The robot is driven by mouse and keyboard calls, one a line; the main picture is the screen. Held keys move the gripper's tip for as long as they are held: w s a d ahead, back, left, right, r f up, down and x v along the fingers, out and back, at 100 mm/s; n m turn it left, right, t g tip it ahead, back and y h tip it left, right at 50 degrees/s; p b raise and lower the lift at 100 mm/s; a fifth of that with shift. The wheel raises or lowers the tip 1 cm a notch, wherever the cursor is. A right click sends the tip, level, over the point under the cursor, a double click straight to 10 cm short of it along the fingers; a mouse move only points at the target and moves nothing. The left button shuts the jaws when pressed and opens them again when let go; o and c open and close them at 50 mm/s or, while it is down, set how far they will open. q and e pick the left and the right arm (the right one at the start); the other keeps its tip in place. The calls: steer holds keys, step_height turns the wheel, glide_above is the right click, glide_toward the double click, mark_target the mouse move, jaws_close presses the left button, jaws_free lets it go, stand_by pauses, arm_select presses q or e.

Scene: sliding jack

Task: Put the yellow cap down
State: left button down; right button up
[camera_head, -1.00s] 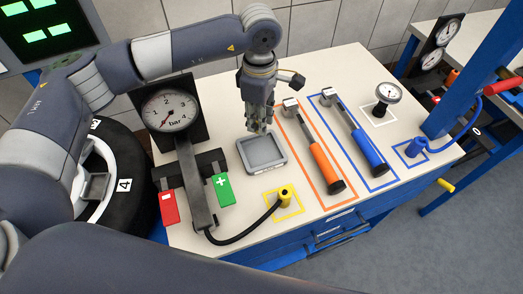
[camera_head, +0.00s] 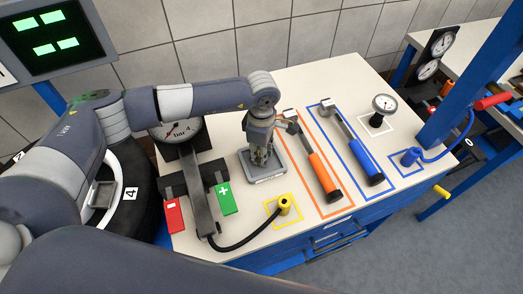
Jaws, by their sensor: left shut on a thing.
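My left gripper (camera_head: 261,163) points down over the small grey tray (camera_head: 271,179), its fingertips low at the tray and covering much of it. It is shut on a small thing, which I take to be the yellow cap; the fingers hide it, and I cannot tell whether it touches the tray. My right gripper is not in view.
A yellow hose fitting (camera_head: 285,204) stands in a yellow outline in front of the tray. Close right are an orange-handled tool (camera_head: 323,176) and a blue-handled one (camera_head: 366,160). A gauge unit (camera_head: 196,192) with red and green pads stands left.

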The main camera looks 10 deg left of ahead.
arm_select(q)
steer(key=shift+f, duration=0.2)
steer(key=c, duration=1.4)
jaws_free()
steer(key=shift+r, duration=0.1)
steer(key=shift+o, duration=0.2)
